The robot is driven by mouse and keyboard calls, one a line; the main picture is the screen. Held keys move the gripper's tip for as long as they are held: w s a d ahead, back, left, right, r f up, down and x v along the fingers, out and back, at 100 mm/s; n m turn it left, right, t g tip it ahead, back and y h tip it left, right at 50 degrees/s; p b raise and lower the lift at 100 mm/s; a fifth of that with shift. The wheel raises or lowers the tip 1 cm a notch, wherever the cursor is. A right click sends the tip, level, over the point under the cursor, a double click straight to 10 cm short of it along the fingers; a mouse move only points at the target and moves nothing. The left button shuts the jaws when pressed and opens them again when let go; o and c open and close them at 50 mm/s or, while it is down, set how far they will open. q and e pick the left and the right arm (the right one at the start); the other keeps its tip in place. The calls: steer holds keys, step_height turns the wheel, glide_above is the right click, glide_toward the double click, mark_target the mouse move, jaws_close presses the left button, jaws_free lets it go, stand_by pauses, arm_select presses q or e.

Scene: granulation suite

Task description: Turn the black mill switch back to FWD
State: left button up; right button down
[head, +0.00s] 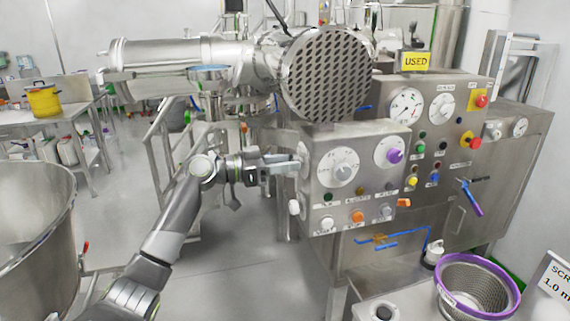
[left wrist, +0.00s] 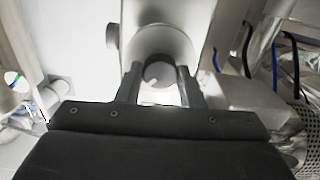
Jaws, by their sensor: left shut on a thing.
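My left gripper (head: 293,165) reaches in from the left to the left side of the steel control box (head: 330,212). My right gripper is not in view.
The box front has a large white dial (head: 343,173), a purple knob (head: 394,156) and several buttons. A perforated round steel plate (head: 326,75) hangs above. A purple-rimmed sieve (head: 452,300) stands at lower right, a steel vessel (head: 35,235) at left. The floor between is clear.

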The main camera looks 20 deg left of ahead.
arm_select(q)
steer(key=shift+n+p, duration=2.1)
steer(key=shift+n, duration=6.6)
steer(key=o, duration=1)
